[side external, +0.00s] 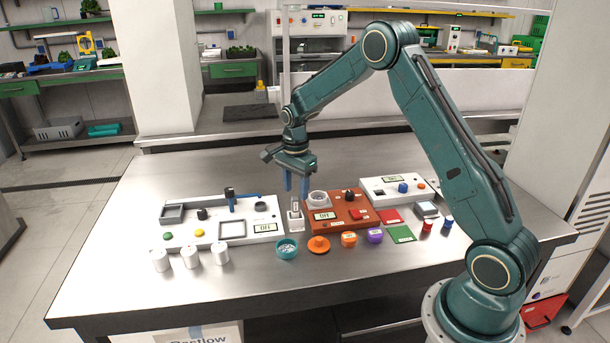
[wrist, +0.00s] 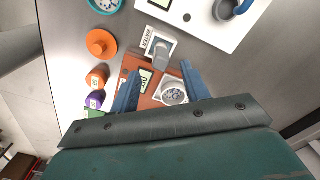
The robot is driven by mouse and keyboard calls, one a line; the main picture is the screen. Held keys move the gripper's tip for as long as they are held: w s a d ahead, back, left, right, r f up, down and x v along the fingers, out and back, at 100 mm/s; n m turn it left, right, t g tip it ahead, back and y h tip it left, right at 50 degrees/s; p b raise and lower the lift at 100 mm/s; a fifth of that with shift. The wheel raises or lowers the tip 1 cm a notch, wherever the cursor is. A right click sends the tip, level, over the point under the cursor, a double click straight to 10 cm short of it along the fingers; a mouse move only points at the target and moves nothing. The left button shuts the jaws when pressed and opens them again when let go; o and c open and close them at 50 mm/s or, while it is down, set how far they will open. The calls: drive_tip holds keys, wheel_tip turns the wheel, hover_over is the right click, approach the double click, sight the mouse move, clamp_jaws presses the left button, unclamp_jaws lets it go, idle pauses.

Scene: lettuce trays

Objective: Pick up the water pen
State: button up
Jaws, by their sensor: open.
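The water pen (wrist: 161,54) is a grey piece in a small white holder (wrist: 149,36) labelled WATER in the wrist view. In the side view the pen (side external: 295,206) stands in its holder (side external: 296,223), between the white board and the orange-brown board. My gripper (side external: 296,187) is open, with its two blue fingers pointing down above the pen. In the wrist view the gripper (wrist: 161,70) has a finger to each side, and the pen shows just beyond the fingertips. Nothing is between the fingers, and they appear apart from the pen.
The orange-brown board (side external: 343,224) with a round grey dish (side external: 318,198) is close to the right. The white board (side external: 180,232) is to the left. A teal bowl (side external: 287,248) and an orange lid (side external: 319,245) lie in front.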

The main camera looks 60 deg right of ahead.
sight(295, 198)
drive_tip(key=shift+w+a+f, duration=0.1)
drive_tip(key=shift+a+f, duration=0.05)
drive_tip(key=shift+f, duration=2.25)
clamp_jaws()
